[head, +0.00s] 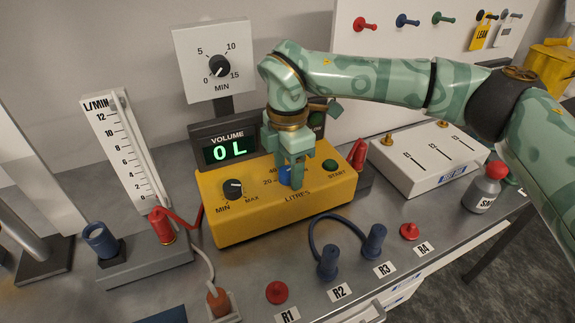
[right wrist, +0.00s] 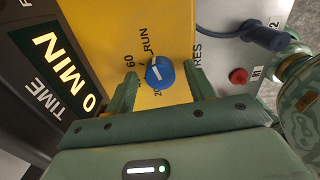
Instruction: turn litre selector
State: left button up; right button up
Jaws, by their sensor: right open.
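The litre selector (head: 285,177) is a small blue knob on the yellow box (head: 235,225), above the word LITRES. In the head view my right gripper (head: 291,183) comes down over it and hides part of the knob and its scale. In the right wrist view the whole blue knob (right wrist: 160,73) shows, with a white pointer line, between my two open fingers. A gap shows on each side, so the fingers look apart from it. I cannot tell which number the pointer marks. My left gripper is not in view.
The yellow box also carries a black MIN–MAX knob (head: 233,189) and a green START button (head: 330,165). Behind it a volume display (head: 229,149) reads 0 L. The right wrist view shows a time display (right wrist: 62,72) reading 0 MIN. A blue hose (head: 330,218) arches in front.

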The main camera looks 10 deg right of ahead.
jog(key=c, duration=1)
jog(key=shift+r, duration=0.1)
